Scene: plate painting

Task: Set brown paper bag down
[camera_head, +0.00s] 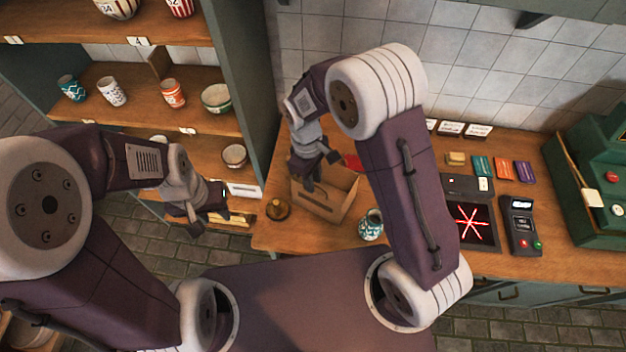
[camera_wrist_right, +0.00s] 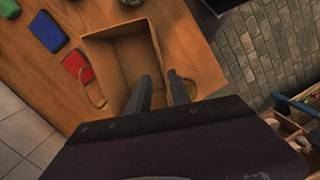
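The brown paper bag (camera_head: 338,201) stands upright and open-topped on the wooden counter, near its left end. In the right wrist view the bag (camera_wrist_right: 118,58) shows its open mouth, with a handle loop on each side. My right gripper (camera_head: 320,170) is at the bag's rim. Its two fingers (camera_wrist_right: 161,82) are apart, and one bag wall runs between their tips; I see no clear squeeze on it. My left gripper (camera_head: 207,222) hangs empty in front of the shelf, its fingers apart, away from the bag.
A teal patterned cup (camera_head: 371,225) stands right of the bag, and a small brass object (camera_head: 277,209) stands left of it. A red item (camera_wrist_right: 77,67) lies close behind the bag. A dark screen (camera_head: 470,224) and card reader (camera_head: 521,226) are farther right.

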